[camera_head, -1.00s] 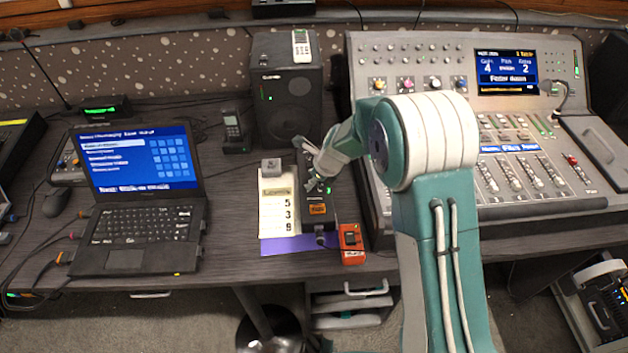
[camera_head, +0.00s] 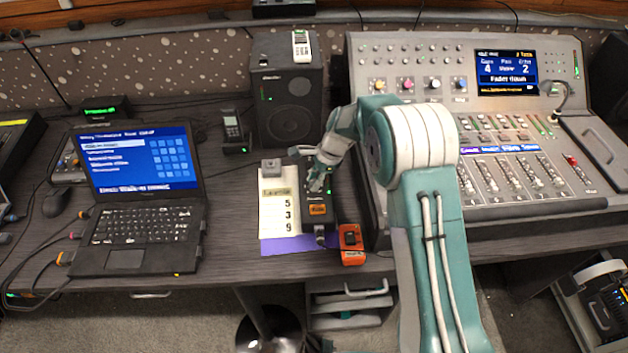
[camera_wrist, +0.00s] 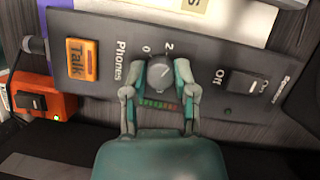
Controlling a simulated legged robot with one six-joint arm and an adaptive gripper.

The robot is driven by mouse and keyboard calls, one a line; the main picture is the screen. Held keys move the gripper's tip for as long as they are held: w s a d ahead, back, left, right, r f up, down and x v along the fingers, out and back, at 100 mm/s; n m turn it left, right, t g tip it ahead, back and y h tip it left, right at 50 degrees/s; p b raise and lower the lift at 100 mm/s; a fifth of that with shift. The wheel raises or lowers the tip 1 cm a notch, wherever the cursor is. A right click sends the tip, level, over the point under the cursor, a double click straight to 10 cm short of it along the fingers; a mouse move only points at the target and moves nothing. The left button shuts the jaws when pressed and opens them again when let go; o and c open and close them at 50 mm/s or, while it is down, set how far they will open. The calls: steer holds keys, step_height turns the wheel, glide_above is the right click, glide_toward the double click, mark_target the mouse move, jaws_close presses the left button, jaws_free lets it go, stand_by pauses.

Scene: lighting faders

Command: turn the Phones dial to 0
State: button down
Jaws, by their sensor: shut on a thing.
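The Phones dial (camera_wrist: 159,73) is a grey round knob on the dark talkback box, with 0 and 2 printed by its upper edge. My gripper (camera_wrist: 156,76) is shut on the dial, one finger on each side. The dial's pointer is hard to read exactly; a light mark on it leans toward the 2 side. In the head view the talkback box (camera_head: 325,220) stands between the laptop and the mixing console. My gripper (camera_head: 317,184) reaches down onto it and hides the dial there.
On the box are an orange Talk button (camera_wrist: 80,60) and a Speaker rocker switch (camera_wrist: 240,86). An orange switch box (camera_head: 351,243) sits close by. A number sheet (camera_head: 280,205) lies left of the box. The mixing console (camera_head: 500,215) stands right; a speaker (camera_head: 288,95) behind.

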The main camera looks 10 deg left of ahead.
steer(key=n+g+h, duration=0.1)
steer(key=n, duration=0.2)
steer(key=shift+w+f+n, duration=0.1)
steer(key=shift+f+n, duration=0.05)
steer(key=shift+n, duration=0.25)
steer(key=n+g+h, duration=0.1)
steer(key=n, duration=0.3)
steer(key=shift+n, duration=0.3)
steer(key=n+h, duration=0.1)
steer(key=n, duration=0.2)
steer(key=n+h, duration=0.2)
steer(key=n, duration=0.1)
steer(key=shift+w+a+n, duration=0.1)
steer(key=shift+a+n, duration=0.05)
steer(key=shift+n, duration=0.25)
steer(key=shift+c, duration=2)
jaws_free()
steer(key=v, duration=1.2)
steer(key=shift+a, duration=0.2)
